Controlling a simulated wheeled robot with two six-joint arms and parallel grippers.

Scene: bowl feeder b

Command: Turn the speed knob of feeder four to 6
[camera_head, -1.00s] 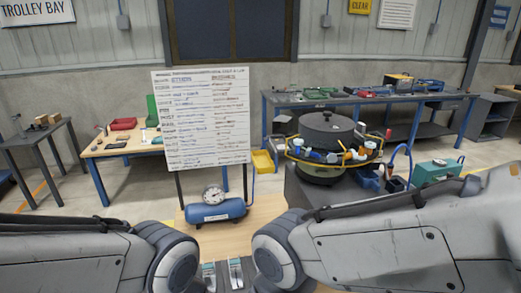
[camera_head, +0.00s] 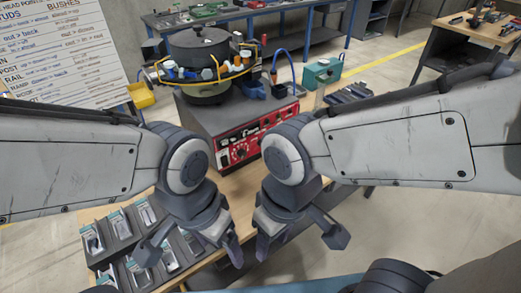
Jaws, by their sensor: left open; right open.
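A bowl feeder (camera_head: 197,45) with a dark lidded bowl sits on a grey housing (camera_head: 215,112) at the upper middle. A red control panel (camera_head: 232,150) with dark dials and knobs is on the housing's front. It is partly hidden by my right arm. The feeder number, the knob markings and the speed setting are too small to read. My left gripper (camera_head: 192,247) is open and empty, pointing down over the near bench, in front of and below the panel. My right gripper (camera_head: 298,241) is open and empty to its right, also apart from the panel.
Several grey bins with small parts (camera_head: 122,222) lie on the wooden bench under my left gripper. A whiteboard (camera_head: 55,50) stands at upper left, a yellow bin (camera_head: 141,95) beside it. A teal box (camera_head: 321,73) is right of the feeder.

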